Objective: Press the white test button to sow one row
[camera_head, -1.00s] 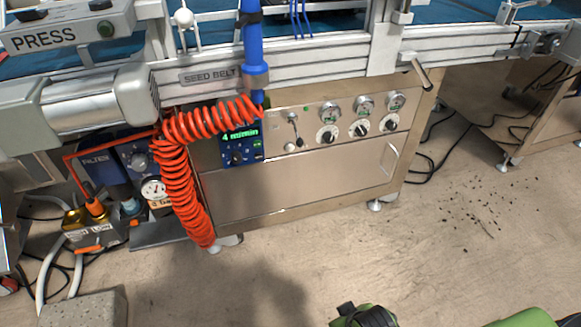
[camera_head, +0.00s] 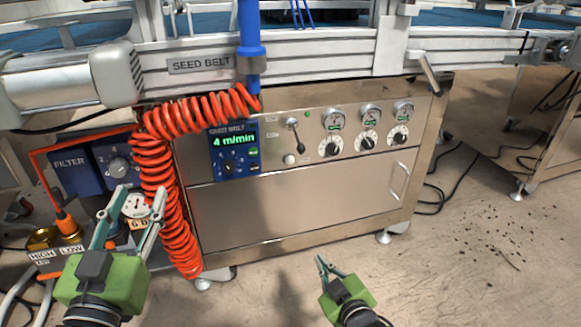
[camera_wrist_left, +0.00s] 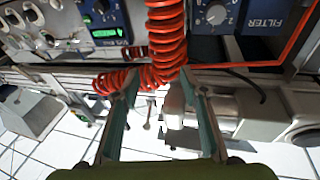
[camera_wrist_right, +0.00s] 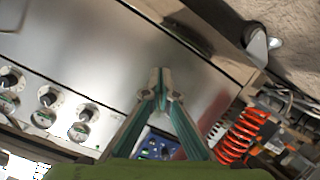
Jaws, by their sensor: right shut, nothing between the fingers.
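The white test button (camera_head: 289,159) is a small round knob on the steel front panel (camera_head: 300,205), below a small lever switch (camera_head: 295,131) and right of the blue display (camera_head: 233,150), which reads 4 m/min. My right gripper (camera_head: 324,262) is shut and empty, below and apart from the button, in front of the panel's lower part. Its closed tips also show in the right wrist view (camera_wrist_right: 160,75); I cannot make out the button there. My left gripper (camera_head: 141,194) is open and empty, in front of the gauge at the left.
A coiled red hose (camera_head: 168,185) hangs between my left gripper and the panel. Several gauges and dials (camera_head: 367,142) sit right of the button. A drawer handle (camera_head: 399,181) sticks out at the right. The floor (camera_head: 440,280) right of my right gripper is clear apart from scattered seeds.

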